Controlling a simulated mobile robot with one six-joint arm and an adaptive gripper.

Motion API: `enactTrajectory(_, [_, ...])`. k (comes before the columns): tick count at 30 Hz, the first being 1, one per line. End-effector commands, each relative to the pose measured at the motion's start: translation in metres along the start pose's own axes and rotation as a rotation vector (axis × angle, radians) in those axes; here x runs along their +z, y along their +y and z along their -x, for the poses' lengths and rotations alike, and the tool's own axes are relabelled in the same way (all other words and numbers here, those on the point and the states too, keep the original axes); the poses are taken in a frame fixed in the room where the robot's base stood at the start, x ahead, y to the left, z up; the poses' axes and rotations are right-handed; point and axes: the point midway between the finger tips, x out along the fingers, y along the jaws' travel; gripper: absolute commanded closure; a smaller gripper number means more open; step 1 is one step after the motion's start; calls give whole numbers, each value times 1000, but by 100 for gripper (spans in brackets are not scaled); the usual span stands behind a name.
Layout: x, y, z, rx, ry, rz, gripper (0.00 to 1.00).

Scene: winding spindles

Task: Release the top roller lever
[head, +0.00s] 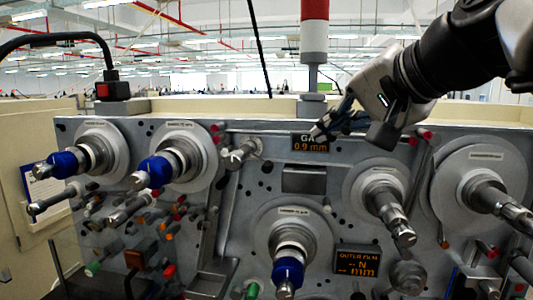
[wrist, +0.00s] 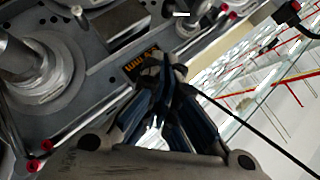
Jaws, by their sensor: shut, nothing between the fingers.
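My gripper (head: 326,125) reaches in from the upper right of the head view, at the top edge of the machine panel (head: 225,165). Its dark fingers are closed together and partly cover the gap display (head: 311,146), which reads 0.9 mm. In the wrist view the closed fingers (wrist: 165,66) point at the panel beside the same display (wrist: 136,64). A small grey rounded piece (wrist: 150,76) shows at the fingertips; I cannot tell whether they touch it. I cannot clearly make out which part is the top roller lever; the fingers may hide it.
Several winding spindles stick out of the panel, including a blue-collared one (head: 157,171), a lower middle one (head: 289,262) and a bare one (head: 390,208).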

Motion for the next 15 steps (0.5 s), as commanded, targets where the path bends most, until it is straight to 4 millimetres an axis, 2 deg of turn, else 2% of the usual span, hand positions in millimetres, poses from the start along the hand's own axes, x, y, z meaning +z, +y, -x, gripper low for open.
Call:
enactTrajectory(12, [2, 0, -88, 2, -5, 1, 100])
enactTrajectory(15, [16, 0, -98, 0, -5, 3, 100])
